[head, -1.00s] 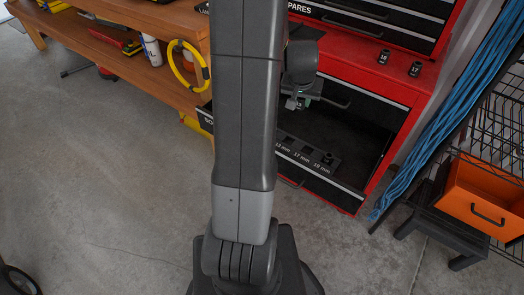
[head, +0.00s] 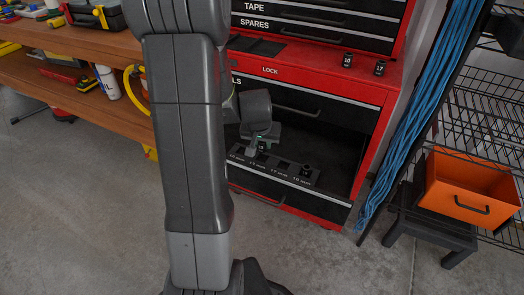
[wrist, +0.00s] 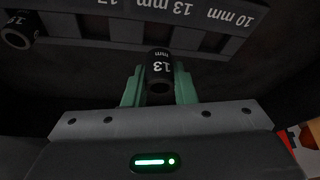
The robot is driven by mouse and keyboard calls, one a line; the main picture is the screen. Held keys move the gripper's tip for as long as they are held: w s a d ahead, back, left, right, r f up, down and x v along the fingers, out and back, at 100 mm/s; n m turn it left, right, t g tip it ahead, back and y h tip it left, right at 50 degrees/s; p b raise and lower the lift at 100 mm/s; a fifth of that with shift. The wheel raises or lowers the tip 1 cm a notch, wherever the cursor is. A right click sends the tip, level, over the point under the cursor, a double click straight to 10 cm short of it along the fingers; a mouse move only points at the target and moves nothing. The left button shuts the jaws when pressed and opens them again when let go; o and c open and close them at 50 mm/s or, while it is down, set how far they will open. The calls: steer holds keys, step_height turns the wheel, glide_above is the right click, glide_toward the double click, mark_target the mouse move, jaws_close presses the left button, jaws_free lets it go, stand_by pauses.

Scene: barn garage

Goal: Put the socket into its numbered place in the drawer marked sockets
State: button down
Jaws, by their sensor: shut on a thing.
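My gripper (wrist: 159,88) is shut on a black socket (wrist: 160,66) marked 13 mm, which sits between its green fingers. In the head view my gripper (head: 262,136) is over the open drawer (head: 330,196), low above the near tray. The tray (head: 275,168) has square places with size labels, among them 10 mm and 13 mm in the wrist view. The places I can see beside the held socket look empty, but the socket hides part of the tray. Another black socket (head: 305,171) stands in the tray's right end place.
Two sockets, one marked 17 (head: 380,68) and another (head: 347,60), stand on the red cabinet top (head: 310,72). An orange bin (head: 470,188) stands on a dark stool at right, by hanging blue rope (head: 425,100). A wooden bench (head: 80,90) is at left.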

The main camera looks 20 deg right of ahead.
mark_target(262, 151)
step_height(262, 151, down, 3)
steer(key=shift+r+b, duration=0.1)
steer(key=shift+b, duration=0.2)
steer(key=shift+f+b, duration=0.55)
steer(key=shift+f, duration=0.1)
steer(key=c, duration=1.2)
jaws_free()
steer(key=shift+s+a, duration=0.1)
